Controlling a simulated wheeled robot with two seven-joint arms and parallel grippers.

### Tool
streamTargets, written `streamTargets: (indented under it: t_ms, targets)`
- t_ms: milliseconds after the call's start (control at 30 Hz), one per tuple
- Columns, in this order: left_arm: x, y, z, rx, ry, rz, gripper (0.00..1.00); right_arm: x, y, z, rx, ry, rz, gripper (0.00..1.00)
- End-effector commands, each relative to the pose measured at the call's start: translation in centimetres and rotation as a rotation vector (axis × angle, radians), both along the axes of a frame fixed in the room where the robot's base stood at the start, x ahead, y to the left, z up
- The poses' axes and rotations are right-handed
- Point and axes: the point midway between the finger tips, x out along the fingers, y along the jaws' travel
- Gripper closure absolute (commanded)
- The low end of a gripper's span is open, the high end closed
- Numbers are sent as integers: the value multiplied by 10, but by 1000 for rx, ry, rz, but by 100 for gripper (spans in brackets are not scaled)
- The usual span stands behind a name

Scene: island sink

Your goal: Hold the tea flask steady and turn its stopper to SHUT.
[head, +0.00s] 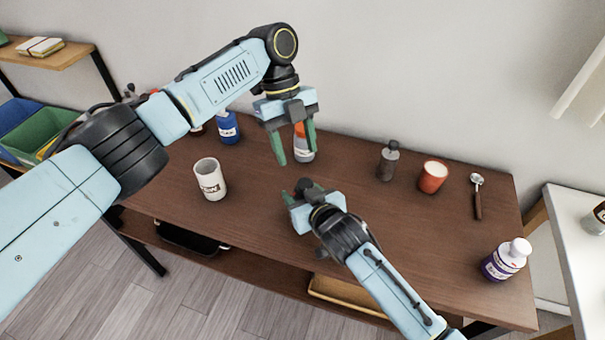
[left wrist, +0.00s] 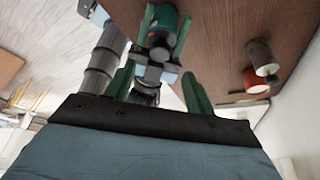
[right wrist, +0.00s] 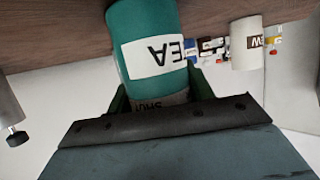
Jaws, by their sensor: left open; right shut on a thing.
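The tea flask (right wrist: 150,22) shows large in the right wrist view as a green cylinder with a white label reading "EA", upside down. A grey band (right wrist: 160,105) with partly hidden lettering, seemingly SHUT, sits at its near end. My right gripper (head: 298,192) is shut on the flask, its fingers on either side near that band. In the head view the gripper mostly hides the flask; a dark knob (head: 304,185) shows there. My left gripper (head: 296,157) is open and empty, above and behind the right one, pointing down. The left wrist view shows the green flask (left wrist: 166,22) beyond its fingers. The stopper's setting cannot be read.
A white mug (head: 210,181) stands to the left. A white bottle with an orange cap (head: 304,150) is behind my left gripper. The table's centre right is clear.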

Motion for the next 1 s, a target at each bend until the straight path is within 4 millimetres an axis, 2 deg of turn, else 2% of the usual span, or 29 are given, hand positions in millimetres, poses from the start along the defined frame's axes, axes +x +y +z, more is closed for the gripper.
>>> streamTargets:
  t_ms: [100, 333, 500, 767, 1000]
  targets:
    - [-9, -5, -24, 1, 2, -2, 46, 0, 0, 0, 0, 1, 0, 74]
    - [-20, -12, -56, 1, 0, 0, 46, 0, 0, 0, 0, 1, 0, 74]
    - [-23, -14, -65, 1, -2, 0, 46, 0, 0, 0, 0, 1, 0, 74]
    - [-23, -15, -66, 0, -2, 0, 46, 0, 0, 0, 0, 1, 0, 74]
    - [-23, -15, -66, 0, -2, 0, 75, 0, 0, 0, 0, 1, 0, 74]
